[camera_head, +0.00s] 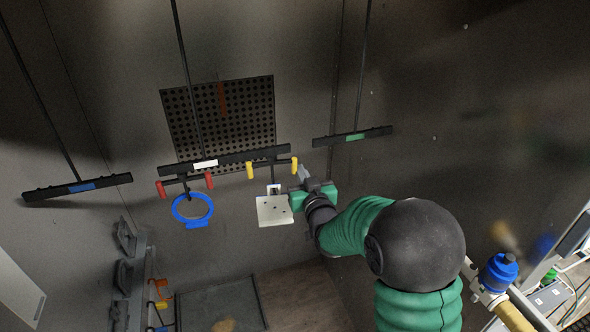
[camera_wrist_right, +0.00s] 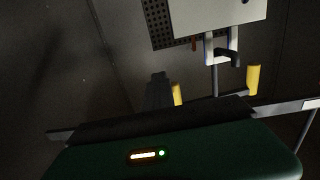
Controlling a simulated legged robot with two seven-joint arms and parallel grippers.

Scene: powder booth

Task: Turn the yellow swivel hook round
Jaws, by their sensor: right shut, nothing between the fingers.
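The yellow swivel hook (camera_head: 250,170) hangs under the middle black bar, at its right part. It has two upright yellow ends, the right one close to my gripper. A white plate (camera_head: 274,211) with small holes hangs from it. In the right wrist view, the two yellow ends (camera_wrist_right: 253,80) show below the plate (camera_wrist_right: 205,18), one partly behind my fingers. My right gripper (camera_head: 303,173) is shut and empty, just right of the right yellow end. Its dark fingers (camera_wrist_right: 159,90) overlap that end in the wrist view; I cannot tell whether they touch it. My left gripper is not in view.
A red swivel hook (camera_head: 209,181) with a blue ring (camera_head: 176,213) hangs left on the same bar (camera_head: 225,161). Bars with a green label (camera_head: 353,137) and a blue label (camera_head: 78,188) hang to either side. A perforated panel (camera_head: 218,118) is on the back wall.

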